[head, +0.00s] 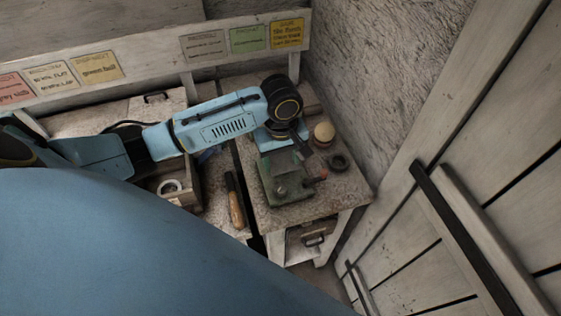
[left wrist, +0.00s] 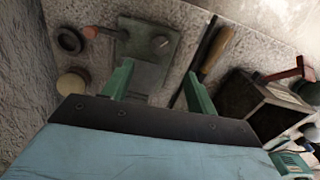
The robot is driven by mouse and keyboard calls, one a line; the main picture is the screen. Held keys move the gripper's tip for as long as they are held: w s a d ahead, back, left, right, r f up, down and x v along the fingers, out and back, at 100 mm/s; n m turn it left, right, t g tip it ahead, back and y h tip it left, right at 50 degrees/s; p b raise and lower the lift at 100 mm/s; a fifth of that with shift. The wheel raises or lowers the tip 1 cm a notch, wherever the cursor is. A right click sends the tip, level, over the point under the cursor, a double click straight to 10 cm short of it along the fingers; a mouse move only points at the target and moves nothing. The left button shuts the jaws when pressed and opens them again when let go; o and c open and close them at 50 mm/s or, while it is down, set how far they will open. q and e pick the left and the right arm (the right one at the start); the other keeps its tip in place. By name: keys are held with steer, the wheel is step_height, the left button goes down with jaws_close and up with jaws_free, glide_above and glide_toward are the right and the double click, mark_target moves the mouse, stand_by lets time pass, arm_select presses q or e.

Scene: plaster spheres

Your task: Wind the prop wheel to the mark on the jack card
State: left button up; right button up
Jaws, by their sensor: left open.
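A green-grey metal block, seemingly the prop jack (head: 277,191), sits on the right-hand bench. It has a round grey knob on top and a red-tipped handle (head: 322,175) at its right side; which part is the prop wheel I cannot tell. In the left wrist view the block (left wrist: 146,72) lies ahead of the fingers, with the red tip (left wrist: 90,32) at its left. My left gripper (head: 290,150) is above the block's far end, open, with nothing seen between its green fingers (left wrist: 159,70). The yellow card (head: 287,32) on the rail may be the jack card; its text is too small.
A rough wall and a plank door (head: 470,170) close off the right.

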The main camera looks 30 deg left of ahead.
mark_target(280, 187)
arm_select(q)
steer(key=shift+n, duration=0.3)
steer(key=f, duration=0.8)
steer(key=f+b, duration=0.1)
steer(key=f, duration=0.4)
steer(key=shift+w+a, duration=0.15)
steer(key=shift+a, duration=0.1)
steer(key=shift+c, duration=0.4)
steer(key=c, duration=0.9)
